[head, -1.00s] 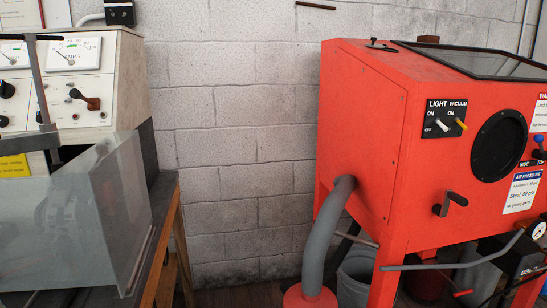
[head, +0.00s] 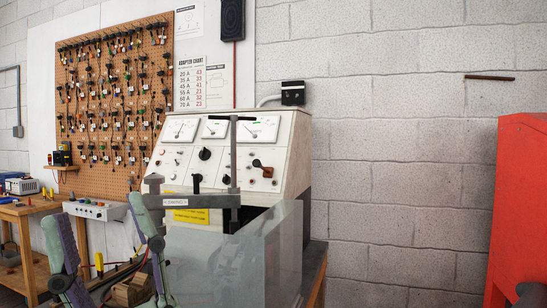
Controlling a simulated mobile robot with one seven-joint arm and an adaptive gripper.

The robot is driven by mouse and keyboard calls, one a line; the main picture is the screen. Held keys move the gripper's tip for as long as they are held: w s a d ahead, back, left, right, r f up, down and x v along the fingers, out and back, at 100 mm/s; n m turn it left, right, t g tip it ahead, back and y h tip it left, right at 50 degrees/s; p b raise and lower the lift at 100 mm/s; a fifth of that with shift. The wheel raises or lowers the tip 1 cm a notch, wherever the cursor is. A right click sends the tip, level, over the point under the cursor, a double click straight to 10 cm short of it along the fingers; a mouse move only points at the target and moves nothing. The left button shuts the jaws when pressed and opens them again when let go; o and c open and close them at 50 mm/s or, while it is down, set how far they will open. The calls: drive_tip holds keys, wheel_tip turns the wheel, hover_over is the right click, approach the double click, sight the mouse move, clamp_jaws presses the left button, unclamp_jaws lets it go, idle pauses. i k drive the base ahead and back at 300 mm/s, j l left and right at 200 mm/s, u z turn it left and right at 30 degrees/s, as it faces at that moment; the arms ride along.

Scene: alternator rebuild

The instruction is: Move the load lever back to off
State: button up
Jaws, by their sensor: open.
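The test bench (head: 292,160) is a cream cabinet with a sloped panel and several meters. On the right of its panel is a lever (head: 263,168) with a dark red-brown handle, which looks like the load lever. The handle slants down to the right; its position marks are too small to read. My gripper (head: 97,215) shows at the lower left, its two fingers spread wide with purple inner pads. It is open and empty, well to the left of and below the lever, and apart from the bench panel.
A clear guard (head: 275,255) and a dark clamp post with a T-bar (head: 234,165) stand before the panel. A pegboard with adapters (head: 78,120) hangs behind. A wooden workbench (head: 30,235) is at left. An orange-red cabinet (head: 520,190) is at right, with open space between.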

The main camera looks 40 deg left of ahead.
sight(256, 163)
drive_tip(key=u, duration=1.25)
